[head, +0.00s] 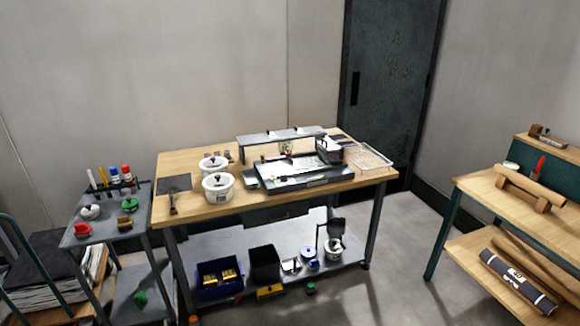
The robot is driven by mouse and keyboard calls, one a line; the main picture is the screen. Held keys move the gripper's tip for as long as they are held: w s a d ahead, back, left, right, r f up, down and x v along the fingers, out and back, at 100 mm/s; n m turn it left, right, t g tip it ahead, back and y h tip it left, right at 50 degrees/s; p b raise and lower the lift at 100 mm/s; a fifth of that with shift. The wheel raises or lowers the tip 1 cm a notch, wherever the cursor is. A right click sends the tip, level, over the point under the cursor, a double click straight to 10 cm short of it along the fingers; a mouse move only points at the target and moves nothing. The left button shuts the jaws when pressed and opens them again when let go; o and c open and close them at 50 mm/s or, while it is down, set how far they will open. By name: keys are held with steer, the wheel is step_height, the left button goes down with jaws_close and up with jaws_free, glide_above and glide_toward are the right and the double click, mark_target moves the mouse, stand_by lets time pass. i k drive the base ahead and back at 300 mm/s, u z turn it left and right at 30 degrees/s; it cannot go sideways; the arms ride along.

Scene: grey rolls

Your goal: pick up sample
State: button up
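I cannot tell which thing is the sample. A wooden workbench (233,205) stands in the middle of the head view. On it are a dark tray (305,180) with white sheets and small items, and two white lidded pots (218,187) to its left. On the right bench (478,183), a tan roll (530,185) lies across a wooden stand. A dark grey roll with a white label (519,282) lies on that bench's lower shelf beside a brown roll (527,262). My gripper is not in view.
A small grey side table (110,225) with coloured markers stands at left, beside a cart with stacked sheets (45,285). The workbench's lower shelf holds a blue bin (218,290) and a black bin (265,264). Grey floor (405,270) is open between the benches.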

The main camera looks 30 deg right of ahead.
mark_target(299, 164)
steer(key=u, duration=0.15)
steer(key=i, duration=1)
steer(key=u, duration=0.1)
steer(key=k, duration=0.9)
steer(key=z, duration=0.25)
steer(key=i, duration=0.35)
steer(key=u, duration=0.1)
